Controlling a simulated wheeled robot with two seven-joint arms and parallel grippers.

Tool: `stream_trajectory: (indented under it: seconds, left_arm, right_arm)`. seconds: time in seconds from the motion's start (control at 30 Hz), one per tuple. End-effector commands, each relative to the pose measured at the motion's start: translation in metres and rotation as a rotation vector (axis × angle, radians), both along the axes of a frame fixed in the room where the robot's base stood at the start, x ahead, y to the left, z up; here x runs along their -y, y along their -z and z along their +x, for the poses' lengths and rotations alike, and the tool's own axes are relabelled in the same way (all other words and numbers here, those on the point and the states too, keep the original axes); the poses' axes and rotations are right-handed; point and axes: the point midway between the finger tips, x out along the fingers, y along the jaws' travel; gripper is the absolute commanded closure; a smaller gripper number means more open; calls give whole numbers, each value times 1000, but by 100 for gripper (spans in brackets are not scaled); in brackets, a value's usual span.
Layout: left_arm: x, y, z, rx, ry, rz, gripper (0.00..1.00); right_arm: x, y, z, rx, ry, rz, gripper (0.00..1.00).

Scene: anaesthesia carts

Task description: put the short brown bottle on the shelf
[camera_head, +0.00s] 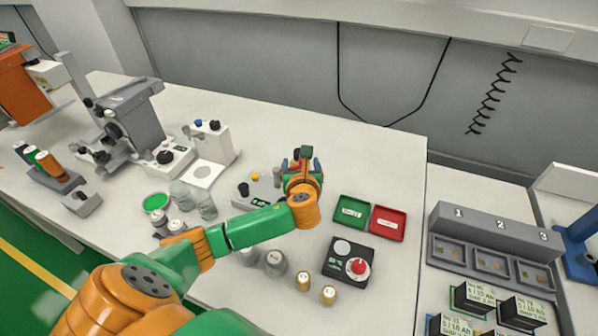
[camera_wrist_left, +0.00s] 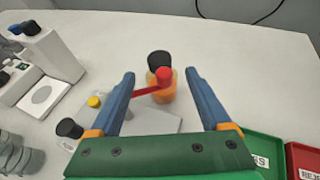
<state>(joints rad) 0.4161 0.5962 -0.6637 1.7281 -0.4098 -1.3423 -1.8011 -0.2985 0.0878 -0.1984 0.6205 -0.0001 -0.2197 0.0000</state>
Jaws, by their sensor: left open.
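My left gripper (camera_head: 303,160) is open above the white bench, seen from behind its orange wrist in the head view. In the left wrist view the gripper (camera_wrist_left: 166,100) has its two blue fingers spread apart. Between them in the picture stands an amber piece (camera_wrist_left: 162,90) with a black top and a red knob and lever; I cannot tell whether it is a bottle. A brown-orange bottle-like piece (camera_head: 51,166) stands in a grey rack at the far left, beside a green one and a blue one. No shelf can be made out for certain. My right gripper is out of view.
Green (camera_head: 351,211) and red (camera_head: 387,223) trays lie right of the gripper. A black box (camera_head: 346,276) with a red knob and small brass cylinders (camera_head: 303,281) stand nearer. A grey numbered holder (camera_head: 494,234) is at right. The bench behind the gripper is clear.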

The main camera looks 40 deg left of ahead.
Motion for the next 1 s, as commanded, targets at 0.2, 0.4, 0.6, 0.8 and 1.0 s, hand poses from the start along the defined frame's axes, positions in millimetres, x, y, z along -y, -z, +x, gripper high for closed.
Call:
stream_trajectory:
  seconds: [0.2,0.4,0.6,0.8,1.0]
  left_arm:
    - [-14,7,23,0,-4,2,19]
    - [-29,19,47,0,0,3,19]
    - [-31,19,50,1,2,4,19]
    - [-31,19,50,0,2,4,60]
    - [-31,19,50,0,3,5,100]
  right_arm:
    - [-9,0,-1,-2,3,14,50]
    - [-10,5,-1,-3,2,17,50]
    - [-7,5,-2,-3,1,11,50]
    - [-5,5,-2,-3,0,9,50]
    - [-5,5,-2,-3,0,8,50]
